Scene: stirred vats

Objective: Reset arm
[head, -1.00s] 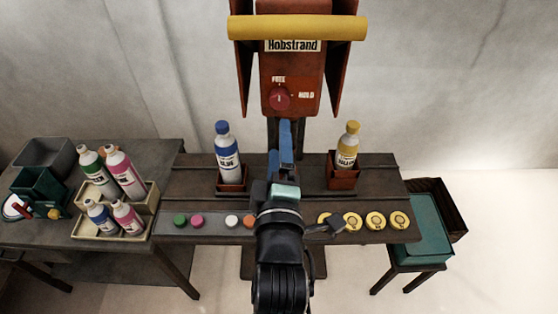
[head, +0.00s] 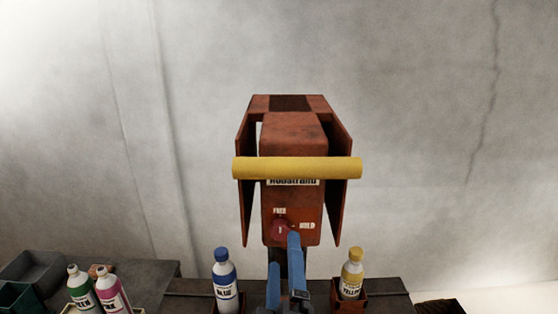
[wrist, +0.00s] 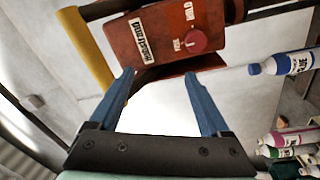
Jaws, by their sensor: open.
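My gripper (head: 284,262) is at the bottom middle of the head view, in front of the red machine (head: 292,140). Its two blue fingers are apart with nothing between them, as the wrist view also shows (wrist: 158,88). The machine has a yellow bar (head: 297,168) across its front and a red knob (head: 281,230) between FREE and HOLD labels. In the head view one fingertip overlaps the area just right of the knob; I cannot tell whether it touches. In the wrist view the knob (wrist: 196,41) lies beyond the fingers, apart from them.
A blue-capped bottle (head: 224,278) and a yellow-capped bottle (head: 352,274) stand in holders on either side of my gripper. Green (head: 80,288) and pink (head: 111,290) bottles stand at lower left. The wall area above the machine is clear.

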